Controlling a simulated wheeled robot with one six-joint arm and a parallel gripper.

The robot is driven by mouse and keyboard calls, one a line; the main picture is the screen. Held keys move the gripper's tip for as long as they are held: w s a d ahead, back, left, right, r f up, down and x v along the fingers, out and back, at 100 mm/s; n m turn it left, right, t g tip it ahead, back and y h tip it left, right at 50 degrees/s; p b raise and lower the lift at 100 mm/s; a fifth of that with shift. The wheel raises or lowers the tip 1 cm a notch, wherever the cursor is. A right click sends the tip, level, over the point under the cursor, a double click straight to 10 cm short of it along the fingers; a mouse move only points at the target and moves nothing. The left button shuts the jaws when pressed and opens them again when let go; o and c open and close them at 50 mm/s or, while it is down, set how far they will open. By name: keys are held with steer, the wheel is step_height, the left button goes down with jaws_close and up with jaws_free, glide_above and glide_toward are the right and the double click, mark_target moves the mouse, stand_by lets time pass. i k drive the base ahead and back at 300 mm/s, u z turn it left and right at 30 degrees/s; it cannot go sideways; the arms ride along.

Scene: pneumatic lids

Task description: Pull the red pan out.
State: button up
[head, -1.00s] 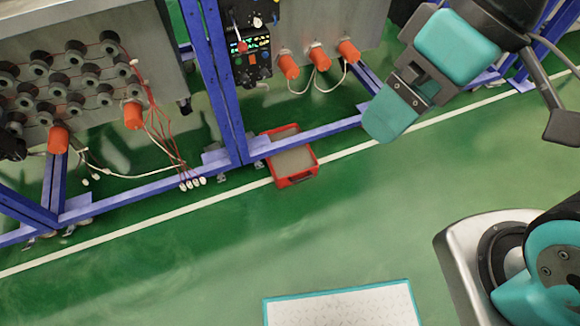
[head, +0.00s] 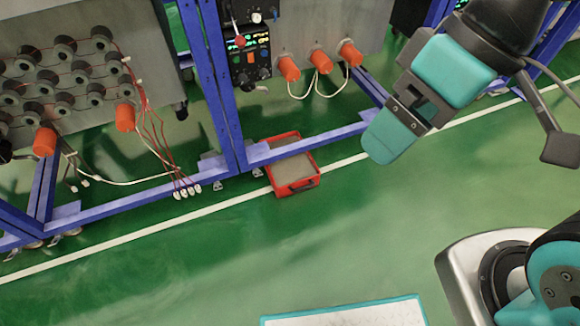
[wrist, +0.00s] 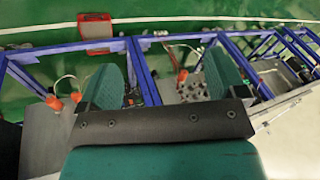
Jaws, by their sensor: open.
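The red pan (head: 297,186) is a shallow red tray with a grey inside. It sits on the green floor under the lower blue rail of the frame, with its near end and handle sticking out over the white line. It also shows in the wrist view (wrist: 95,28) near the top left. My gripper (head: 388,145) is in the air to the right of the pan and apart from it. In the wrist view its two teal fingers (wrist: 164,80) stand wide apart with nothing between them.
The blue frame (head: 240,155) crosses over the pan's far part. Grey panels with orange caps (head: 320,60) and hanging cables (head: 165,150) are on the frame. The green floor (head: 260,240) in front of the pan is clear. A white, teal-edged board (head: 345,315) is at the bottom.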

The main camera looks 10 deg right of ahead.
mark_target(291, 175)
steer(key=z, duration=0.05)
steer(key=k, duration=0.65)
steer(key=u, duration=0.35)
steer(key=i, duration=0.5)
steer(key=u, duration=0.45)
steer(key=i, duration=1.15)
steer(key=z, duration=0.3)
